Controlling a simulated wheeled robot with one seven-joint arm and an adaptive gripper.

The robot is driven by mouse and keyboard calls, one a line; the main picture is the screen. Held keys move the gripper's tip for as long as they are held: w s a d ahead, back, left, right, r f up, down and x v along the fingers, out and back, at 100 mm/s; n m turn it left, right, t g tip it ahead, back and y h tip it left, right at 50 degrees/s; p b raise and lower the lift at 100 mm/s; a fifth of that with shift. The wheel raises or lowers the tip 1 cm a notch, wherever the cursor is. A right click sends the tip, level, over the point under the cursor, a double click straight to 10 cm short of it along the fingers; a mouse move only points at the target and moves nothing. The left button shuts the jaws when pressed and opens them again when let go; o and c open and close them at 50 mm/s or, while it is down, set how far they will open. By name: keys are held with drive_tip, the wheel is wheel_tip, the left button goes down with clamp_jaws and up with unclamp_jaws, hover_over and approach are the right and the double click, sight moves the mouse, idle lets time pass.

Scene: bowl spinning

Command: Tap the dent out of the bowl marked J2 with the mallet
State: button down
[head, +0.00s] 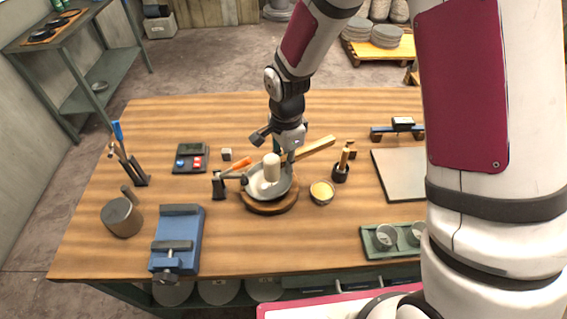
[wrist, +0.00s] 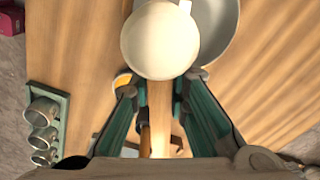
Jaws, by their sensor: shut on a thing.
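A pale metal bowl (head: 257,186) rests on a round wooden base (head: 270,208) near the middle of the workbench. No J2 mark or dent can be read on it. My gripper (head: 290,152) is shut on the wooden handle (head: 317,148) of the mallet, just behind the bowl. The mallet's cream head (head: 271,167) is over the bowl's inside; whether it touches is unclear. In the wrist view the head (wrist: 160,40) covers part of the bowl (wrist: 222,35), and the handle (wrist: 160,115) runs back between my fingers (wrist: 160,85).
An orange-handled tool (head: 238,167) and a dark stand (head: 218,186) are close left of the bowl. A small yellow-filled dish (head: 321,192) and a tool cup (head: 341,173) are right. A blue vise (head: 177,238) and a green tray (head: 372,252) lie nearer the front.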

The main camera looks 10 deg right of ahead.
idle(0.3)
drive_tip(key=shift+d, duration=0.1)
wheel_tip(320, 180, down, 7)
drive_tip(key=shift+w+f+b, duration=0.1)
drive_tip(key=shift+b, duration=0.55)
drive_tip(key=shift+r+p, duration=1)
drive_tip(key=shift+r, duration=1.75)
